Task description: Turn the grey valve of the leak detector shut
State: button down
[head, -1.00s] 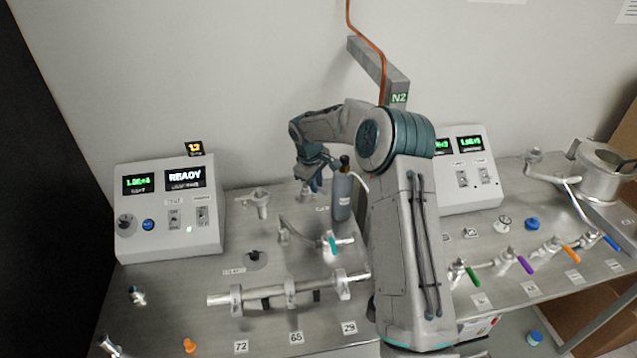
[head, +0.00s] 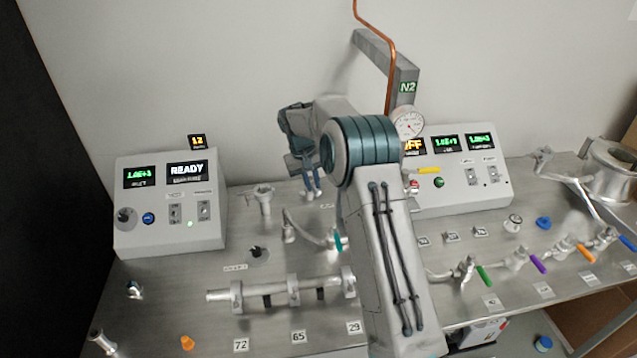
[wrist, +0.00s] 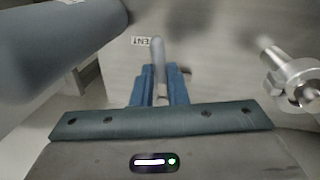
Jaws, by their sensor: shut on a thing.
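My gripper (wrist: 157,88) is shut on a slim grey lever, which looks like the handle of the grey valve (wrist: 158,58). The lever stands between the two blue fingers in the wrist view and sticks out past their tips. A small label, partly hidden, lies on the bench just beyond it. In the head view my gripper (head: 313,186) is low over the back of the bench, right of the left control box with the READY display (head: 186,170). The valve's body is hidden there by my gripper and arm.
A thick grey-blue cylinder (wrist: 55,45) stands close on the left in the wrist view, and a metal fitting (wrist: 290,75) on the right. In the head view a turquoise-handled valve (head: 338,240) and a horizontal metal pipe (head: 270,290) lie in front of my gripper.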

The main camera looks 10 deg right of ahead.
jog(key=shift+a+m, duration=0.3)
jog(key=shift+m, duration=0.3)
jog(key=c, duration=1.4)
grip_release()
jog(key=shift+c, duration=0.2)
notch_tip(320, 180, up, 14)
jog(key=a+b, duration=0.1)
jog(key=a, duration=0.1)
jog(key=shift+a+f, duration=0.2)
jog(key=shift+a, duration=0.2)
